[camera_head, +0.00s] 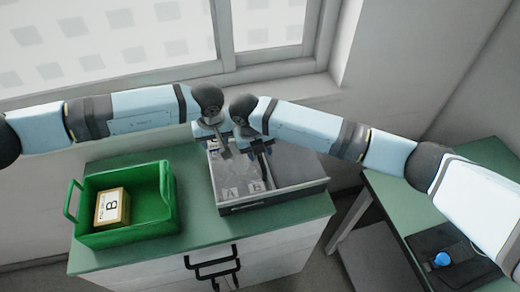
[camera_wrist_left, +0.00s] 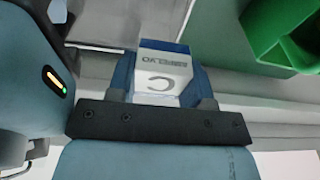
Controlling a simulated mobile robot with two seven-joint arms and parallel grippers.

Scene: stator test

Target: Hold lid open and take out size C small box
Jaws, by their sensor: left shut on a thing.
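The size C small box (camera_wrist_left: 163,72), white and blue with a "C" on its face, sits between the blue fingers of my left gripper in the left wrist view. My left gripper (camera_wrist_left: 165,88) is shut on it. In the head view my left gripper (camera_head: 222,150) is over the back left of a grey case (camera_head: 262,202). Items marked A (camera_head: 230,191) and B (camera_head: 256,186) show inside the case. My right gripper (camera_head: 262,150) is close beside the left one, at the case's back. Its fingertips are unclear, and I cannot tell whether it grips the lid.
A green crate (camera_head: 165,190) stands left of the case, with a yellow box marked B (camera_head: 112,207) inside. Both rest on a green-topped cabinet (camera_head: 205,240). A window and wall are close behind. Another green table (camera_head: 400,200) stands at the right.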

